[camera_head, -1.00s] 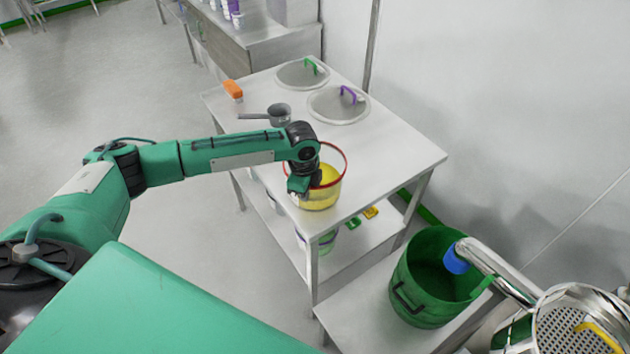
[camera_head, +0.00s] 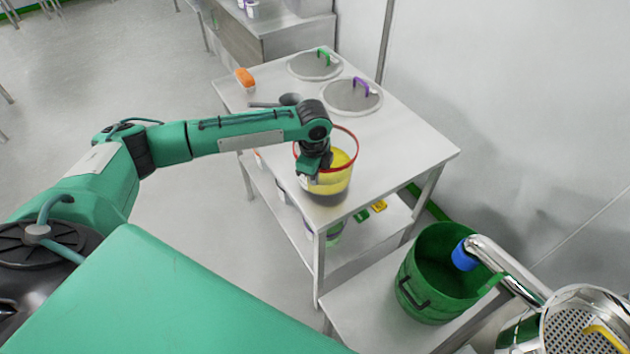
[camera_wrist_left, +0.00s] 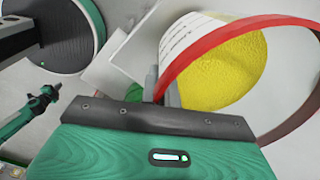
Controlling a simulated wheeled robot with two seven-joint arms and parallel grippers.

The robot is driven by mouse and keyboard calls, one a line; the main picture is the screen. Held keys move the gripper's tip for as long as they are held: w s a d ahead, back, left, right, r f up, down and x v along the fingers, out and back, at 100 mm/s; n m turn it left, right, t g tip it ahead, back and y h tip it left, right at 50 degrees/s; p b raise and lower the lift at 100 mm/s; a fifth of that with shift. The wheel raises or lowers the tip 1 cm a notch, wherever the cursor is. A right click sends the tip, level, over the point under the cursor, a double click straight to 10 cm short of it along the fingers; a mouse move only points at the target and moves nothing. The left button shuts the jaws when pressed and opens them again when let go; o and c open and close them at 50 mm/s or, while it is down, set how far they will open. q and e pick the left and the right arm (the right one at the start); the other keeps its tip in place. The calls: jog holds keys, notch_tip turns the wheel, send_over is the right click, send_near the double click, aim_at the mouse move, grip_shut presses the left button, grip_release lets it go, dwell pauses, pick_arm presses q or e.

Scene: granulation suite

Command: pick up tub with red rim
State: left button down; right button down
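The tub with red rim (camera_head: 342,183) is clear-walled and holds yellow material. It is over the front part of the steel table, with a dark shadow under it, and looks slightly raised off the top. My left gripper (camera_head: 312,176) is at the tub's near left side, shut on its wall at the rim. In the left wrist view the fingers (camera_wrist_left: 163,90) pinch the wall beside the red rim (camera_wrist_left: 222,34); yellow granules and a printed white label show in the tub. The tub's left side is partly hidden by my gripper. My right gripper does not show.
The steel table (camera_head: 405,150) also bears two round lids (camera_head: 352,95) with green and purple handles, a grey scoop (camera_head: 290,99) and an orange-topped item (camera_head: 245,78). A green bucket (camera_head: 425,290) stands on a lower surface at right, near a steel pipe (camera_head: 505,270).

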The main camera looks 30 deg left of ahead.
pick_arm(q)
notch_tip(320, 180, up, 17)
jog(key=b, duration=0.2)
jog(key=shift+r+b, duration=0.15)
jog(key=shift+b, duration=0.2)
jog(key=shift+d, duration=0.1)
